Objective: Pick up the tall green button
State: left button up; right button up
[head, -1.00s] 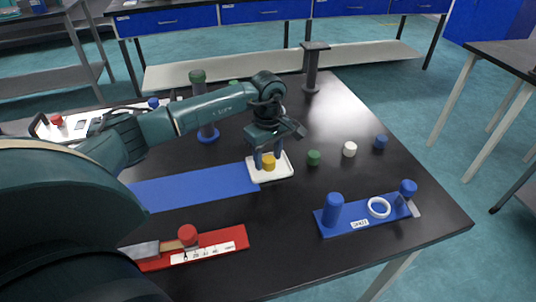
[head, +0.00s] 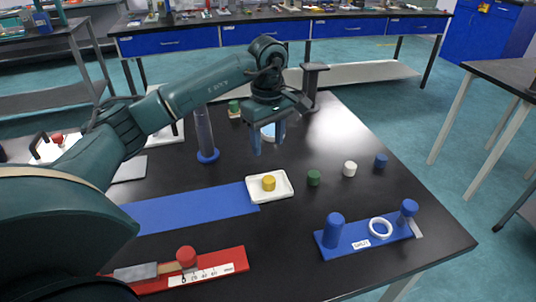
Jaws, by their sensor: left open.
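A small dark green button (head: 314,178) stands upright on the black table, just right of the white tray (head: 284,194). A yellow button (head: 268,183) sits in that tray. My left gripper (head: 268,142) is open and empty, with its fingers pointing down. It hangs above and behind the tray, up and left of the green button and apart from it. Another green piece (head: 234,106) stands on a pale base farther back. My right gripper is not in view.
A white button (head: 349,169) and a blue button (head: 381,161) stand right of the green one. A blue rack (head: 340,251) with posts and a white ring lies front right. A red board (head: 225,268) lies front left. A grey post (head: 205,135) on a blue base stands behind.

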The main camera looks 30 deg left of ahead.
aim_at(314, 175)
jog(key=k+l, duration=0.8)
